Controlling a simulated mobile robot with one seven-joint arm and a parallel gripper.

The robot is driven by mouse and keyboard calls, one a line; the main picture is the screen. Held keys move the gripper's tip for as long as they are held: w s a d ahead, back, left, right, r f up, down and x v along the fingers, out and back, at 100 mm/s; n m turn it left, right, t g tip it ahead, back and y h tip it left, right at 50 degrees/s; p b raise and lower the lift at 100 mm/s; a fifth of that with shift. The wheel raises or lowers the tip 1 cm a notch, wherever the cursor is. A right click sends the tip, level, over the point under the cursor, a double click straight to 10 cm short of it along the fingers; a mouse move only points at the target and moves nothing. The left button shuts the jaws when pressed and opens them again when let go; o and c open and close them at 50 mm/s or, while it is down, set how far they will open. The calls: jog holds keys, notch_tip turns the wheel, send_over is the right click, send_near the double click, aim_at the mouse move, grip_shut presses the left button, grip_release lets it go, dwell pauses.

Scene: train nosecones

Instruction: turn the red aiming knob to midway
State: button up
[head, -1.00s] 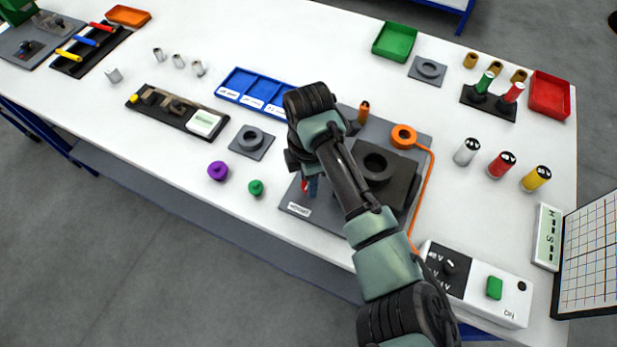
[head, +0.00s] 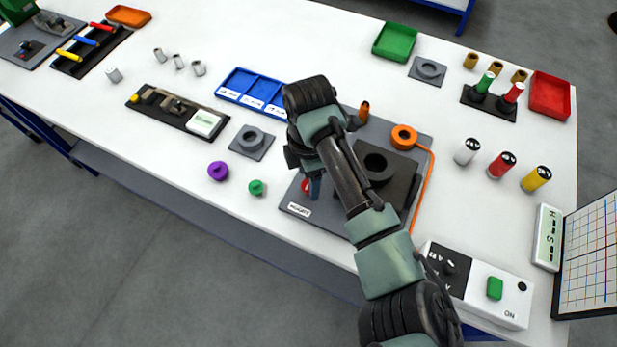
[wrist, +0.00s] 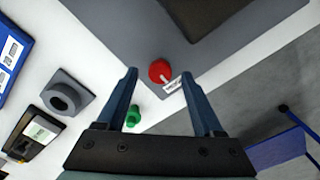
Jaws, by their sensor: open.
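The red aiming knob (wrist: 160,70) sits near the corner of the grey base plate (wrist: 215,50). In the wrist view it lies ahead of my gripper (wrist: 158,84), roughly midway between the two blue fingertips. The fingers are open and apart, and no contact with the knob shows. A white pointer line or label strip (wrist: 173,86) lies beside the knob; its exact setting is too small to tell.
A green knobbed piece (head: 256,187) and a purple one (head: 217,171) stand left of the plate. A dark block with a round hole (head: 400,185) stands on the plate. An orange cable (head: 432,175) runs along its right side. The table's front edge is close.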

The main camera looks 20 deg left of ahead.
aim_at(308, 184)
notch_tip(308, 184, up, 12)
jog(key=shift+b, duration=0.45)
jog(key=shift+f, duration=0.15)
